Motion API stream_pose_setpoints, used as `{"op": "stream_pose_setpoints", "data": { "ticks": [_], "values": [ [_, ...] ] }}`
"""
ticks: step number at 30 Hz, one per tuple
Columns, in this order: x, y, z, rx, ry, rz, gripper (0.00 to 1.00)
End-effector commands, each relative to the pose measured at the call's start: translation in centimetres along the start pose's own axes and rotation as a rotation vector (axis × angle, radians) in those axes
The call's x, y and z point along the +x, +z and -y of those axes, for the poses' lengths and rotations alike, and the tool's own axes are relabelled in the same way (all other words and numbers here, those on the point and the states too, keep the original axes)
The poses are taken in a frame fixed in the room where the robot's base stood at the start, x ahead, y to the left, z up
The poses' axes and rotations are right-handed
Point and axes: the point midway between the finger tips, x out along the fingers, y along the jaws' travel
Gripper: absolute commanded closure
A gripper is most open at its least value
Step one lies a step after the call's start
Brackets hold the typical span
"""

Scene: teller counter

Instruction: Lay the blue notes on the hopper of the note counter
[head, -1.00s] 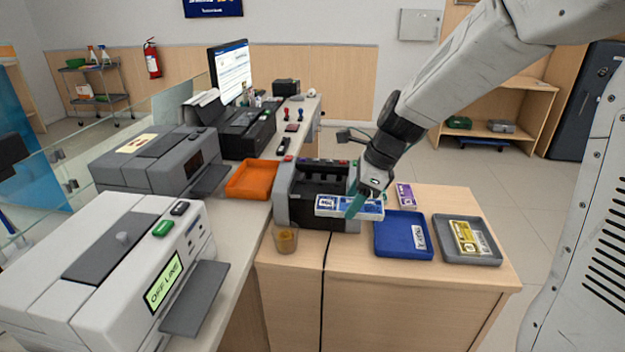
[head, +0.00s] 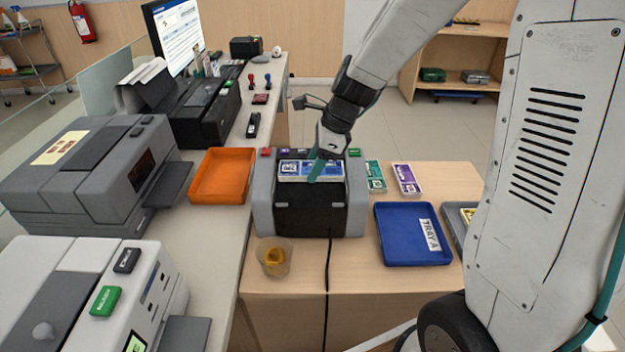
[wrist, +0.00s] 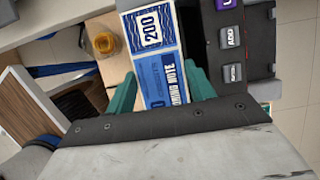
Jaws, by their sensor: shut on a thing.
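The blue notes (head: 296,171) are a banded bundle marked 200, also large in the wrist view (wrist: 152,45). My gripper (head: 318,170) is shut on the bundle, with a teal finger on each side of it in the wrist view (wrist: 160,92). The note counter (head: 357,205) is a black and grey machine on the wooden cabinet. In the head view the bundle appears in front of or over the counter's top. In the wrist view it lies beside the counter's black key panel (wrist: 245,50). I cannot tell whether the bundle touches the counter.
A blue tray (head: 385,255) marked TRAY A is right of the counter, with green (head: 376,180) and purple (head: 406,180) bundles behind it. A cup (head: 273,262) stands in front left. An orange tray (head: 243,195) lies left. A black cable (head: 327,290) runs down the front.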

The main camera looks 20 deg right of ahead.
Motion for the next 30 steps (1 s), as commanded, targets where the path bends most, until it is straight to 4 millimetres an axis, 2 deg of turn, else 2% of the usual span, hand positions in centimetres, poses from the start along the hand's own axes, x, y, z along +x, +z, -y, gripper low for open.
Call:
{"op": "stream_pose_setpoints", "data": {
  "ticks": [1, 8, 14, 25, 26, 27, 30],
  "values": [
    [0.8, -0.3, -0.1, 0.002, 0.003, -0.002, 0.72],
    [2.5, -1.1, 0.0, 0.001, 0.002, -0.001, 0.72],
    [4.9, -2.2, 0.0, 0.003, 0.0, -0.001, 0.72],
    [5.4, -2.5, 0.1, 0.003, -0.001, 0.0, 0.72],
    [5.3, -2.4, 0.1, 0.003, -0.002, 0.0, 0.38],
    [5.3, -2.4, 0.1, 0.003, -0.002, 0.0, 0.27],
    [5.3, -2.4, 0.1, 0.003, -0.002, 0.0, 0.25]
  ]
}}
